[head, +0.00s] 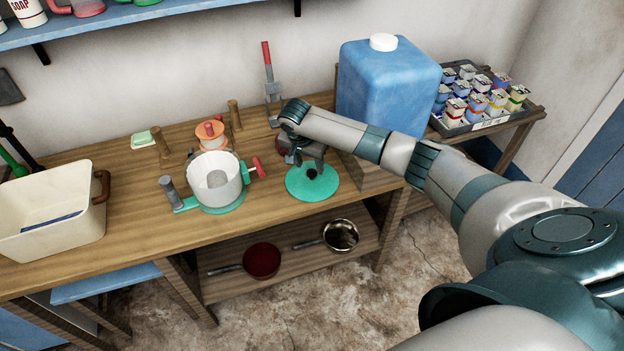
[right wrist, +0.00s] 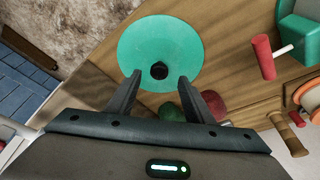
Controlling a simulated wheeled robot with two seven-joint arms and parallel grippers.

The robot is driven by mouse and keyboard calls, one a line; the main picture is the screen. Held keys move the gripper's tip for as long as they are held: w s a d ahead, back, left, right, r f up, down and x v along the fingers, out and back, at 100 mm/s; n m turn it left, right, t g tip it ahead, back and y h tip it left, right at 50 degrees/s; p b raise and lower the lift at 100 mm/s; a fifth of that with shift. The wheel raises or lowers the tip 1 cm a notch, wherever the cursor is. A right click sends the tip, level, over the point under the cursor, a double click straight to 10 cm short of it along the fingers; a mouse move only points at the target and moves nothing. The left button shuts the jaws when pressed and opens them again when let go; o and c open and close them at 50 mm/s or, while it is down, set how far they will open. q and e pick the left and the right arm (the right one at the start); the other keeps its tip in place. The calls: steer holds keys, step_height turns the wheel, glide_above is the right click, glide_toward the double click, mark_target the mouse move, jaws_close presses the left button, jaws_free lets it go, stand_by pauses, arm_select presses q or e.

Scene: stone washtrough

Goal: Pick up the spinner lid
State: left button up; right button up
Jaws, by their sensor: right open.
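The spinner lid (head: 318,190) is a teal-green disc with a black knob at its centre. It lies on the wooden table near the front edge. It also shows in the right wrist view (right wrist: 160,50), with its black knob near the fingertips. My right gripper (head: 312,168) is over the lid; its fingers (right wrist: 159,80) are open, one to each side of the knob in the picture. I cannot tell whether they touch it. The spinner (head: 216,182), a white bowl on a green base with a red-handled crank, stands left of the lid. My left gripper is not in view.
A blue jug (head: 385,95) stands behind my right arm. A dark red round thing (head: 284,146) is close behind the gripper. A cream tub (head: 50,215) stands at the left. Two pans (head: 262,260) lie on the lower shelf. The table's front edge is near the lid.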

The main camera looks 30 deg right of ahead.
mark_target(312, 172)
steer(key=p+x, duration=0.1)
steer(key=x, duration=0.1)
steer(key=shift+d+f, duration=0.2)
steer(key=shift+f, duration=0.15)
steer(key=shift+w+d+f, duration=0.1)
steer(key=shift+f, duration=0.45)
steer(key=shift+c, duration=0.3)
jaws_close()
steer(key=shift+r, duration=0.1)
step_height(312, 172, up, 10)
steer(key=b, duration=0.3)
